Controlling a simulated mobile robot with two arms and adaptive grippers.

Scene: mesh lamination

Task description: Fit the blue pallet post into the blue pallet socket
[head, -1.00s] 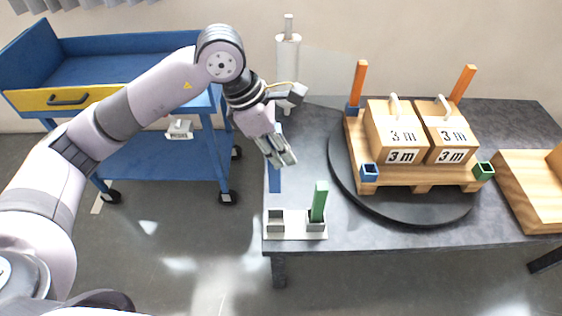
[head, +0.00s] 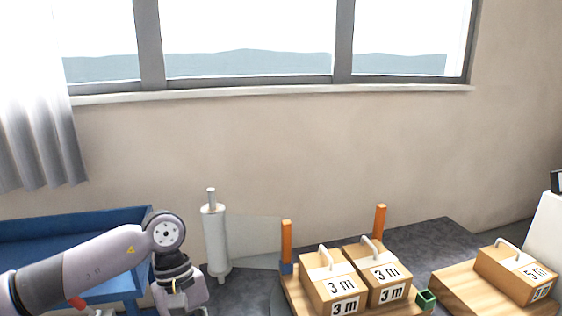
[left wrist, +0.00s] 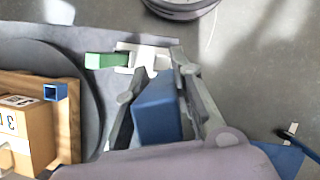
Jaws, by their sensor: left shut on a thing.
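My left gripper (left wrist: 155,88) is shut on the blue pallet post (left wrist: 157,108) in the left wrist view, with the post between its two fingers. The empty blue pallet socket (left wrist: 56,91) is an open square cup at the corner of the wooden pallet (left wrist: 68,125), left of the held post and apart from it. In the head view only my left wrist (head: 180,290) shows at the bottom edge; the fingers, the post and this socket are below the frame. My right gripper is in neither view.
The pallet carries two 3 m boxes (head: 330,283), two orange posts (head: 286,241) and a green socket (head: 426,299). A white roll (head: 214,240) stands behind my arm. A blue cart (head: 60,235) is left.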

